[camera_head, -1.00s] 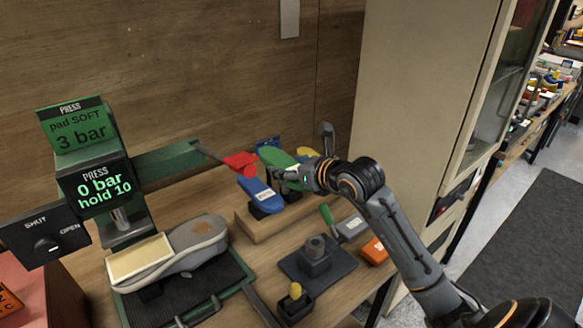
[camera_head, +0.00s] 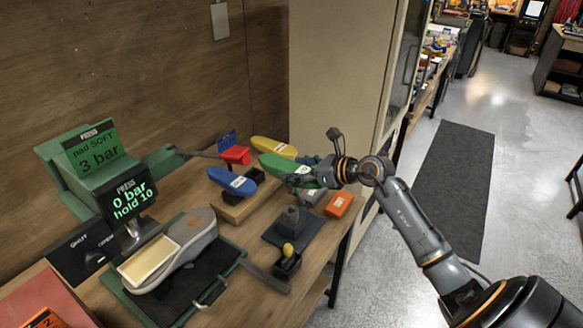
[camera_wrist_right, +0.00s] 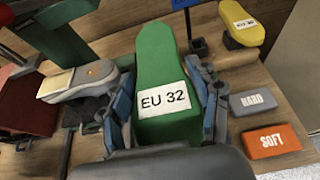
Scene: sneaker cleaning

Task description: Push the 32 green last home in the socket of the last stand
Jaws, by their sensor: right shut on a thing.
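The green last (camera_head: 276,165) is in my right gripper (camera_head: 303,177), which is shut on its sides. In the wrist view the green last (camera_wrist_right: 158,60) points away from me with its "EU 32" label up, between the two fingers (camera_wrist_right: 168,115). The last stand (camera_head: 292,218), a dark block with a short post on a flat base, is on the bench below the last in the head view. The last looks held above it; I cannot tell the exact gap or alignment, and the socket is hidden in the wrist view. My left gripper is not in view.
The orange SOFT pad (camera_head: 338,205) and grey HARD pad (camera_wrist_right: 253,102) lie right of the stand. The press (camera_head: 115,180) with a sneaker (camera_head: 185,245) stands left.

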